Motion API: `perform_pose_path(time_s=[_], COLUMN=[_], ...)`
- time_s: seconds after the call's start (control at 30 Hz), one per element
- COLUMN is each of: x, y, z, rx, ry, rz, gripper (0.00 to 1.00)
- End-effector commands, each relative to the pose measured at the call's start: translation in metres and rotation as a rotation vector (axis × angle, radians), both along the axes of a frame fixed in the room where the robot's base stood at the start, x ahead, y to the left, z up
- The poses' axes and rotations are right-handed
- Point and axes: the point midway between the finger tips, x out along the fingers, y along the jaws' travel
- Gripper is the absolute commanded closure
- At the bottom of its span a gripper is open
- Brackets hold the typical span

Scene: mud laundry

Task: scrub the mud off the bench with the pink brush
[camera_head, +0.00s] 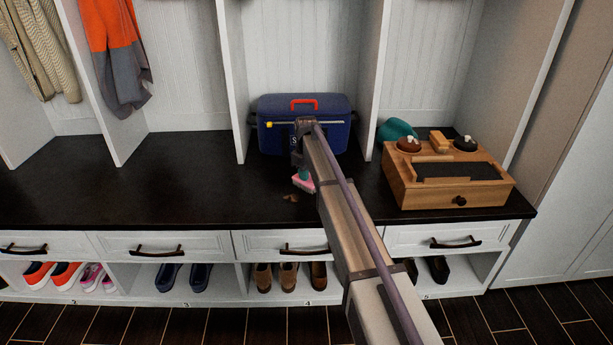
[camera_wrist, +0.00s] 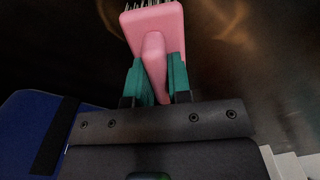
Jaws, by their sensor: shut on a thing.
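The pink brush (camera_head: 304,183) is held by my gripper (camera_head: 303,173) above the dark bench (camera_head: 190,180), in front of the blue cooler. In the wrist view my gripper (camera_wrist: 156,82) has its two green fingers shut on the handle of the pink brush (camera_wrist: 152,22), whose dark bristles show at the top edge. A small brown mud patch (camera_head: 291,197) lies on the bench top just below and left of the brush in the head view. The brush looks close to the bench, but I cannot tell whether it touches. My arm hides part of the bench to the right.
A blue cooler (camera_head: 270,108) with a red handle stands behind my gripper. A wooden shoe-care box (camera_head: 445,190) with brushes and tins sits at right, with a teal item (camera_head: 396,129) behind it. White dividers (camera_head: 232,80) rise from the bench. Its left part is clear.

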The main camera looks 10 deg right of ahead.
Motion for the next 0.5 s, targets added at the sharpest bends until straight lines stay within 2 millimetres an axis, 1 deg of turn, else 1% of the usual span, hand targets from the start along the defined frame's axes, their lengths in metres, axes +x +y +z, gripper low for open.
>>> perform_pose_path(time_s=[0.03,0.2,0.37,0.5], x=[0.009,0.027,0.028,0.029], y=[-0.001,-0.003,-0.003,0.005], z=[0.000,0.001,0.001,0.002], rx=[0.000,0.000,0.000,0.001], ry=[-0.001,-0.001,-0.001,-0.001], rz=[0.000,0.000,0.000,0.001], gripper=[1.00,1.00,1.00,1.00])
